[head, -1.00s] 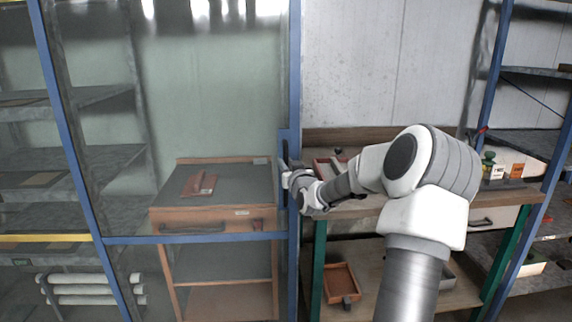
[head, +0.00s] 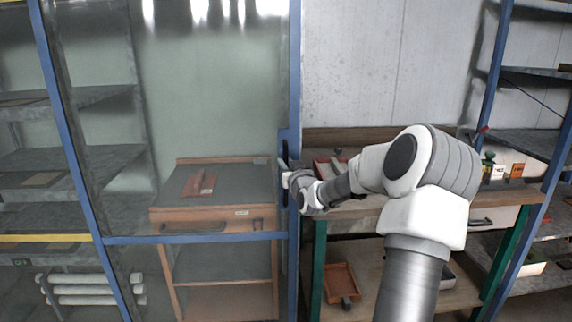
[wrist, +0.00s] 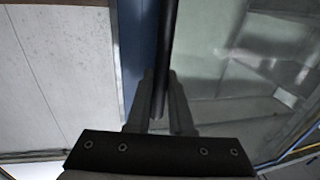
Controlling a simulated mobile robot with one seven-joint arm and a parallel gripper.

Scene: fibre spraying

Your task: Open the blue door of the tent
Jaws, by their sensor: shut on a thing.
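The blue-framed door (head: 205,238) of the tent has clear panels and fills the left half of the head view. It looks closed against the blue upright. Its dark vertical handle (head: 285,153) is on a blue plate at the door's right edge. The handle (wrist: 168,45) shows in the wrist view as a black bar running down between my fingers. My gripper (head: 286,182) is at the handle's lower part, shut on it. In the wrist view my gripper (wrist: 160,78) has one finger on each side of the bar. The exact contact is partly hidden by the fingers.
Behind the clear panel stand a wooden workbench (head: 225,220) and metal shelves (head: 100,95). Right of the door is a bench with green legs (head: 319,265), partly behind my arm. A blue-post shelf (head: 490,90) stands at far right. White pipes (head: 95,290) lie low at left.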

